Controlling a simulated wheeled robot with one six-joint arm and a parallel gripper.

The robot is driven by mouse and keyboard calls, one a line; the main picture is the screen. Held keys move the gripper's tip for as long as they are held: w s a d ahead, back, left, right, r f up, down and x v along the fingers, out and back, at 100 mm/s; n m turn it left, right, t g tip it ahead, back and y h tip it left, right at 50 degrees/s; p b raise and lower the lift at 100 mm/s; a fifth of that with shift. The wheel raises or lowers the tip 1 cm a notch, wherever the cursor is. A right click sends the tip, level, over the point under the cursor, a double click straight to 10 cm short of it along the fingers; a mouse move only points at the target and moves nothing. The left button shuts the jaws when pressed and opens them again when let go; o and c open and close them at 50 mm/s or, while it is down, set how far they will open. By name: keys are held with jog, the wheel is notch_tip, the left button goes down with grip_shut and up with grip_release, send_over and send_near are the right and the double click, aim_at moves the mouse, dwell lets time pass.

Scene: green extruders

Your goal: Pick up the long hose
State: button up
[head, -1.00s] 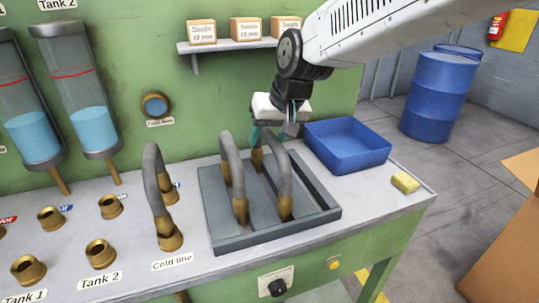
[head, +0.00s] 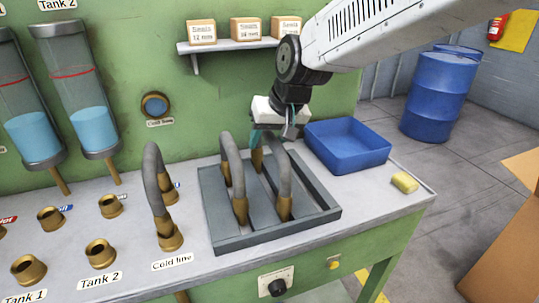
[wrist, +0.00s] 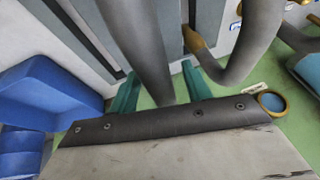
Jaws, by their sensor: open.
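Two grey hoses with brass ends stand arched in the slotted rack. The right one (head: 283,165) spans the longer distance and looks like the long hose; the left one (head: 231,158) is shorter. My gripper (head: 272,134) is at the far upper part of the right hose, pointing down. In the wrist view its teal fingers (wrist: 160,90) are apart, with the long hose (wrist: 138,45) passing between them. I cannot tell whether either finger touches it. The left hose (wrist: 258,45) lies to the right in the wrist view, outside the fingers.
The grey rack (head: 228,245) sits on the bench. Another hose (head: 153,178) stands at the cold line fitting to its left. A blue tray (head: 350,150) is close to the right of my gripper, with a yellow sponge (head: 404,183) nearby. A shelf with boxes (head: 250,28) is above.

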grip_shut()
jog(key=shift+r, duration=0.1)
